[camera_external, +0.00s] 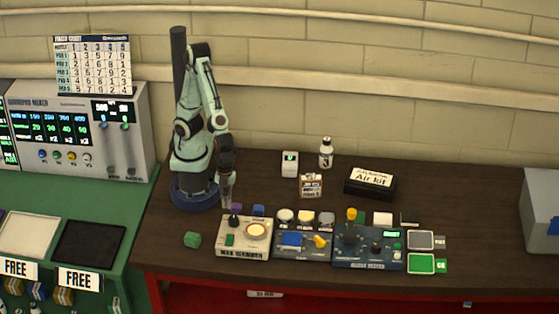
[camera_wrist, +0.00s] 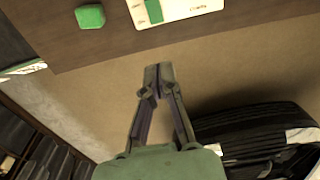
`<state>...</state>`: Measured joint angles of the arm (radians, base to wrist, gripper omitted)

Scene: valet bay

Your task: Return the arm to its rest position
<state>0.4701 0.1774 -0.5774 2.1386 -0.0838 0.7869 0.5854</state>
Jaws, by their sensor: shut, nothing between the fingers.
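My gripper (camera_external: 227,200) hangs from the pale green arm, pointing down close above the dark table behind the beige button panel. In the wrist view my gripper (camera_wrist: 158,70) has its fingers together with nothing between them. The arm stands on its blue round base at the table's left end, with the elbow raised and the forearm folded down. The gripper touches no object that I can make out.
A green cube (camera_external: 192,240) lies left of the beige panel (camera_external: 244,237). Two more panels, a blue-grey one (camera_external: 302,243) and a dark blue one (camera_external: 367,248), stand to the right. A black box (camera_external: 370,184) sits behind.

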